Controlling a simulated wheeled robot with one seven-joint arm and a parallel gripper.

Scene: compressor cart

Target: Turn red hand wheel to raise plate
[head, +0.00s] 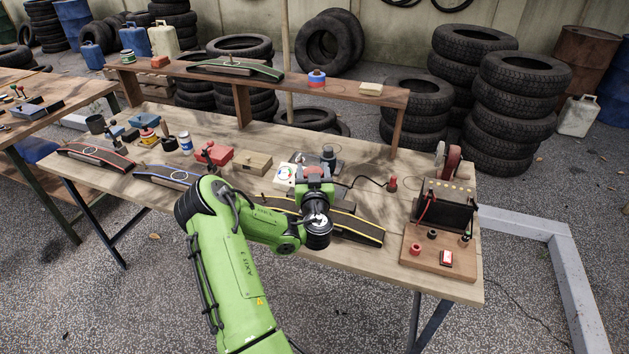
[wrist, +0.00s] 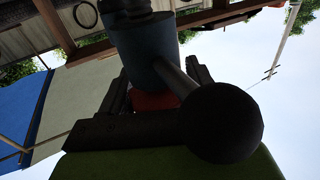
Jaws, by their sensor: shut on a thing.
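A red wheel (head: 452,163) stands upright at the right back of the workbench, behind a black box. It looks like the red hand wheel. I cannot make out a plate that it raises. My gripper (head: 322,168) is over the middle right of the bench, well left of the wheel. In the wrist view my gripper (wrist: 155,90) is shut on a blue-grey cylinder (wrist: 145,52), which has a dark rod ending in a black ball (wrist: 222,122). In the head view a dark cylinder (head: 328,153) stands just behind my gripper; my arm hides part of that area.
The workbench (head: 455,285) holds several curved boards, such as one with a yellow stripe (head: 355,228). A wooden base with buttons (head: 440,250) is at the right corner. A raised shelf (head: 385,97) runs along the back. A red box (head: 214,153) lies left.

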